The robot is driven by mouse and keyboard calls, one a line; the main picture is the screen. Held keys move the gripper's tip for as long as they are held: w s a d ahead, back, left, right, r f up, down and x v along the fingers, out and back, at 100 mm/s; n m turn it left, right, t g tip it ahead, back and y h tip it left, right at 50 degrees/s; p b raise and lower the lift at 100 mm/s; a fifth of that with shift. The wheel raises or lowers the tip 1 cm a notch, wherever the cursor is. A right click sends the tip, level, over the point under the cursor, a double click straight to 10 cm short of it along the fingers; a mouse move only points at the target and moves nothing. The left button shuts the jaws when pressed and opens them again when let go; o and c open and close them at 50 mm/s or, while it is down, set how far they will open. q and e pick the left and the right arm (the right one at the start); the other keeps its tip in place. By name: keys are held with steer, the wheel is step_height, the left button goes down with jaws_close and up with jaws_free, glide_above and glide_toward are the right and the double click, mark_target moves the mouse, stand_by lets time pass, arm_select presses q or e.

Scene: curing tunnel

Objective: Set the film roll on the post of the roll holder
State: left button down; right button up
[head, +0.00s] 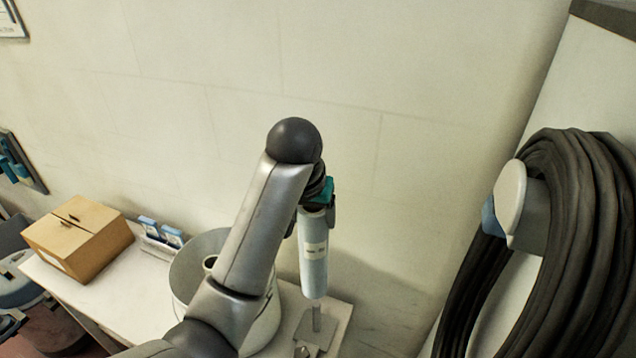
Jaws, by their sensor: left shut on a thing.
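The film roll (314,262) is a pale upright cylinder with a small white label, right of centre in the head view. My left gripper (313,208) is shut on its upper end, partly hidden by my own arm. The roll holder (318,335) shows below it as a small grey plate with a thin upright post (316,318). The roll's lower end is in line with the post in the picture. I cannot tell whether the post's top is inside the roll or behind it. My right gripper is not in view.
A large round pale drum (188,275) stands on the white table (120,308), partly hidden behind my arm. A cardboard box (82,238) and small blue-and-white packs (160,234) stand left. A thick black hose coil (585,220) hangs at right. A plain wall is behind.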

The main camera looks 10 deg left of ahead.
arm_select(q)
steer(key=shift+w+d+f+p, duration=0.1)
steer(key=shift+w+f+p, duration=0.1)
steer(key=shift+f, duration=1.2)
steer(key=shift+w+d+f+p, duration=0.1)
steer(key=shift+f+p, duration=0.05)
steer(key=shift+f, duration=1.2)
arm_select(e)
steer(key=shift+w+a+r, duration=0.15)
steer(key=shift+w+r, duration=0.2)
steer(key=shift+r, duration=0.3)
arm_select(q)
steer(key=shift+s, duration=0.1)
steer(key=shift+f, duration=0.1)
